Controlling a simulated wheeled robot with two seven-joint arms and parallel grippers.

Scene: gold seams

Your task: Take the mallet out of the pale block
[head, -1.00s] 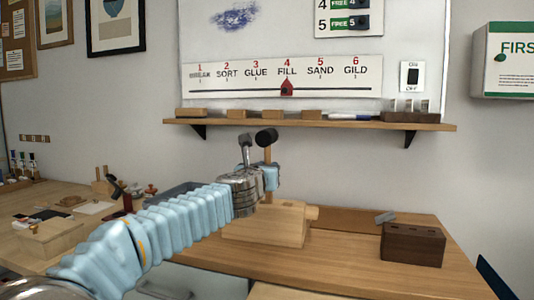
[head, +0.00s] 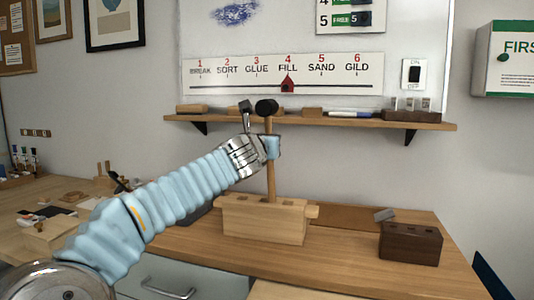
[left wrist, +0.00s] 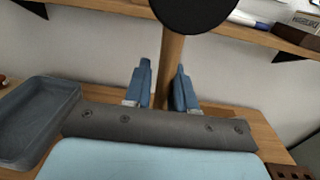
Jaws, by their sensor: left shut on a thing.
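The mallet has a round dark head (head: 266,107) and a thin wooden handle (head: 270,180), and stands upright. My left gripper (head: 271,147) is shut on the upper handle, below the head. In the left wrist view the handle (left wrist: 167,75) runs between the two blue fingers of my left gripper (left wrist: 162,88), under the dark head (left wrist: 195,10). The pale block (head: 262,224) stands on the bench with holes in its top. The handle's lower end meets the block's top; I cannot tell whether its tip is still inside a hole. My right gripper is out of view.
A dark brown block (head: 410,244) with holes stands to the right, a small grey piece (head: 384,214) near it. A wall shelf (head: 340,123) with several small blocks is behind the mallet's head. A grey tray (left wrist: 38,118) lies left of the block.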

